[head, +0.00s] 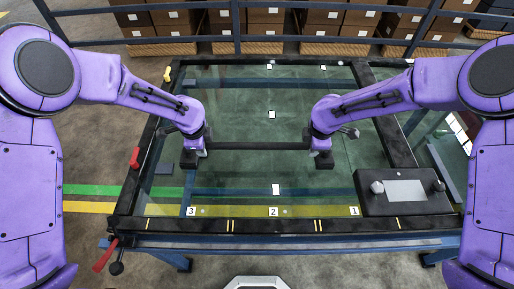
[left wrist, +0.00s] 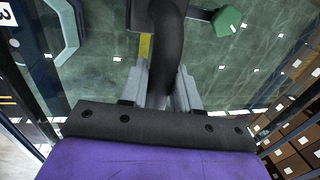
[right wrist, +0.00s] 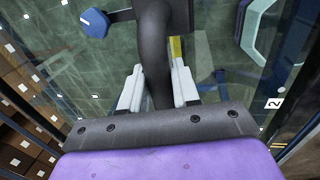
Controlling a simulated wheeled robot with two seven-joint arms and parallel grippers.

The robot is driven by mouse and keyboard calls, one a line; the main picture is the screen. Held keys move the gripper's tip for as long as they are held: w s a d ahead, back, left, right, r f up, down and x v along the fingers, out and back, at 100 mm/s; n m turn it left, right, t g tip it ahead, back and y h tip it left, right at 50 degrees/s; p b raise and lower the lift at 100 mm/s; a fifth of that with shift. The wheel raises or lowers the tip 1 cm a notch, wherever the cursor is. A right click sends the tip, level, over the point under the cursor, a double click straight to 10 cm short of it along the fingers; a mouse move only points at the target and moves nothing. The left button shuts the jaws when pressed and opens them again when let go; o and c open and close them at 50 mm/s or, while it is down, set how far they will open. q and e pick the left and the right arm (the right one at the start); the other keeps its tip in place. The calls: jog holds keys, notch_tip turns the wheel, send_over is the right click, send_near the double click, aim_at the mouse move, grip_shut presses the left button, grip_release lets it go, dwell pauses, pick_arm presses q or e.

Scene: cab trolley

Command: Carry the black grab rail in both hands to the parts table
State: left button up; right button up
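The black grab rail (head: 258,146) lies crosswise over a green-tinted glass panel (head: 270,105) in the head view, with a dark block-like foot at each end. My left gripper (head: 194,147) is at its left end and my right gripper (head: 320,147) at its right end. In the left wrist view the rail (left wrist: 167,50) passes between the two grey fingers, which sit close against it. In the right wrist view the rail (right wrist: 155,50) is likewise between the fingers. I cannot tell whether its feet touch the glass. I cannot pick out the parts table.
A dark box (head: 405,207) with two knobs sits front right. A red lever (head: 104,256) sticks out front left. Blue railing (head: 237,28) and stacked cartons (head: 265,16) stand behind.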

pick_arm(q)
grip_shut()
pick_arm(e)
grip_shut()
jog(key=shift+r, duration=0.1)
dwell(0.8)
